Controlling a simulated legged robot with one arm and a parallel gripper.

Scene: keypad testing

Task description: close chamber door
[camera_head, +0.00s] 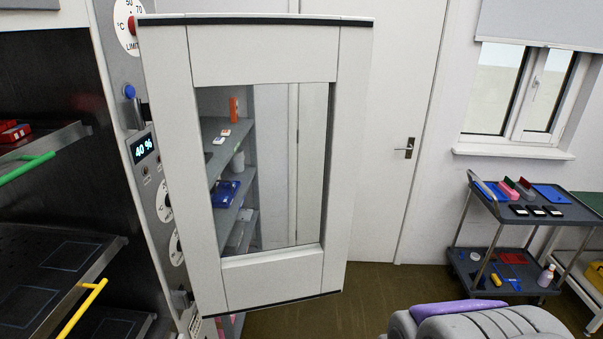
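The chamber door (207,150) is a white framed panel with a clear window (290,215). It stands swung open in the middle of the view, out from the chamber's control panel (149,190). The chamber (60,85) is open at the left, with a dark interior and metal shelves (35,285). My gripper is not in view.
A green handle (28,168) and a yellow handle (82,308) stick out from the chamber shelves. Through the door window, a rack (235,130) with small items shows. A dark two-level cart (540,212) stands at the right under a window. Some brown floor (370,285) between is clear.

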